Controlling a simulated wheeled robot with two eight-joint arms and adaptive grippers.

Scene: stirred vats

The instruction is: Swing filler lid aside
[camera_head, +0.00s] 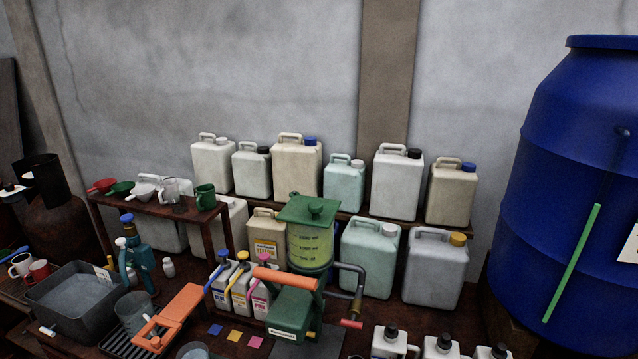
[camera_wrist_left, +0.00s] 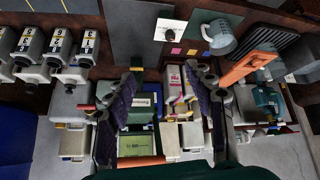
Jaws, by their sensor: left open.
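The green filler machine stands near the middle of the bench in the head view. Its square green lid (camera_head: 312,208) with a round knob sits on top of the clear tank (camera_head: 309,247), which holds yellow-green liquid. An orange lever (camera_head: 270,277) crosses above the green base (camera_head: 291,311); a pipe runs down on the right. My left gripper (camera_wrist_left: 163,112) shows only in the left wrist view, open, with nothing between its fingers. The machine's green base (camera_wrist_left: 138,107) shows beyond the fingers. I cannot make out the lid clearly in that view. My right gripper is not in view.
Several jugs (camera_head: 297,170) line the shelf behind. Small dosing bottles (camera_head: 240,287) stand left of the machine. A grey basin (camera_head: 77,302) and an orange tool (camera_head: 170,320) lie farther left. A big blue drum (camera_head: 560,190) is at right.

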